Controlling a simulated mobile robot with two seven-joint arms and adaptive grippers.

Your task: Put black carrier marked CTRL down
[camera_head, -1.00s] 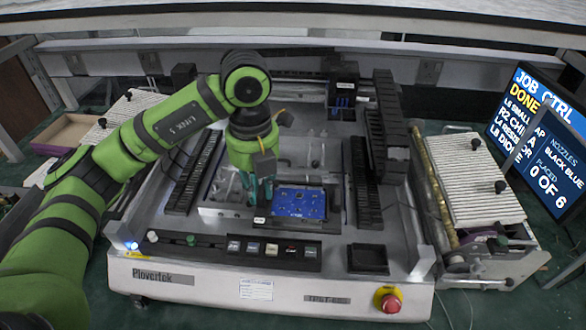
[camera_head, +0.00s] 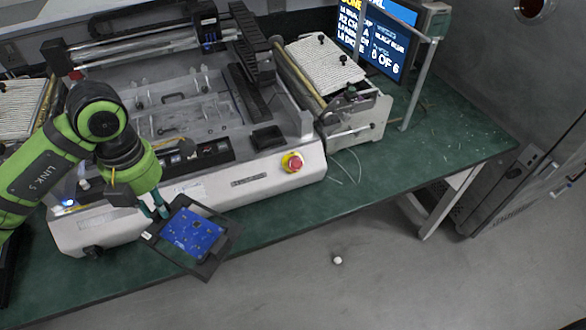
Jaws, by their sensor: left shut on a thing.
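The black carrier (camera_head: 222,258) holds a blue circuit board (camera_head: 192,232) and has a small white label at its left corner, too small to read. My left gripper (camera_head: 160,212) is shut on the carrier's left edge. The carrier is tilted in the picture and held in front of the machine, over the front edge of the green bench. My right gripper is not in view.
The white machine (camera_head: 250,180) with a red stop button (camera_head: 292,162) stands behind the carrier. A ribbed feeder unit (camera_head: 325,65) and a screen (camera_head: 385,42) stand to its right. The green bench (camera_head: 450,135) is mostly clear at right. Grey floor (camera_head: 400,280) lies in front.

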